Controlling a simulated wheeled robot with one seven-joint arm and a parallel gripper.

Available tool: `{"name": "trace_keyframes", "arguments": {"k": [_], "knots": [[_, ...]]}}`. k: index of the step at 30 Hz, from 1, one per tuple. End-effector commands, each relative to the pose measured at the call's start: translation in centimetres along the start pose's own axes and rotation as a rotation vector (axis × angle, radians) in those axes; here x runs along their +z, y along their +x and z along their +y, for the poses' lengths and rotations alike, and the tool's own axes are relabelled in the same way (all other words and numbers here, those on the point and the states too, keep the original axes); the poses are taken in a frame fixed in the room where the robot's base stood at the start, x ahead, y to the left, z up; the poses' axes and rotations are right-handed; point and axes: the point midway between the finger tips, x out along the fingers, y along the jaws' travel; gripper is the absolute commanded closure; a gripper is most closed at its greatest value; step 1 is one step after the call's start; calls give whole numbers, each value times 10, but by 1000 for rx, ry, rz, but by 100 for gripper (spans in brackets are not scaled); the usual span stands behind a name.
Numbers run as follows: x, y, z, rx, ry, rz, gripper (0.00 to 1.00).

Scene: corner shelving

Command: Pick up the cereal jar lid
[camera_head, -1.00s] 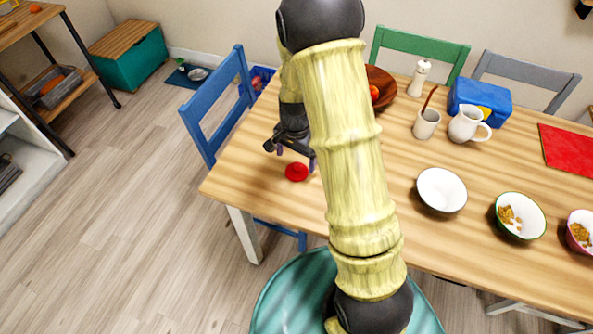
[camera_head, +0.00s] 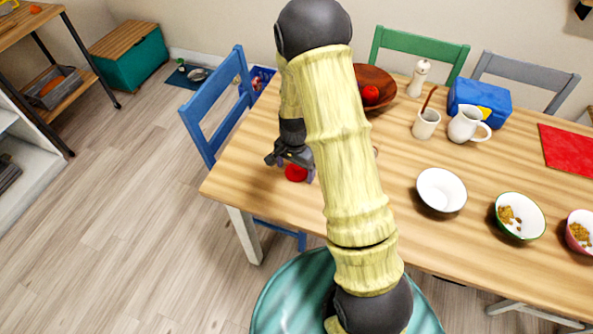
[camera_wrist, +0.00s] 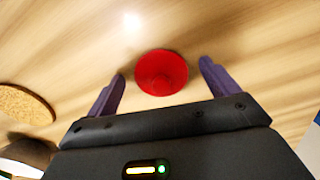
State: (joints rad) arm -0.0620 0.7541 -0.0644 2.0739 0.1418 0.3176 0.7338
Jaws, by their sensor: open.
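The red round lid (camera_head: 296,173) lies on the wooden table (camera_head: 235,185) near its left end, partly covered by my gripper in the head view. In the wrist view the lid (camera_wrist: 161,72) shows whole, between and slightly beyond the tips of my two purple fingers. My gripper (camera_wrist: 163,80) is open and empty, with a finger on each side of the lid and a gap on both sides. In the head view my gripper (camera_head: 292,165) is just above the lid. I cannot tell whether the fingers touch the table.
A round cork-like piece (camera_wrist: 24,103) lies at the left in the wrist view. A wooden bowl with a red fruit (camera_head: 371,94), a white bowl (camera_head: 441,190), a cup (camera_head: 426,124) and a white pitcher (camera_head: 467,125) stand farther right. A blue chair (camera_head: 215,110) is at the table's left end.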

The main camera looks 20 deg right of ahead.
Motion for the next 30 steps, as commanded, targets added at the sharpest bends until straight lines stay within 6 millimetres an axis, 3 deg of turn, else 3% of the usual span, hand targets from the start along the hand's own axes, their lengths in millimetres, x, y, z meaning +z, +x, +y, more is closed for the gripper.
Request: {"name": "trace_keyframes", "arguments": {"k": [7, 15, 24, 30], "knots": [[0, 0, 0, 0, 0, 0, 13], [0, 0, 0, 0, 0, 0, 60], [0, -3, 0, -1, 0, 1, 60], [0, -26, -1, -3, -1, 3, 60]]}}
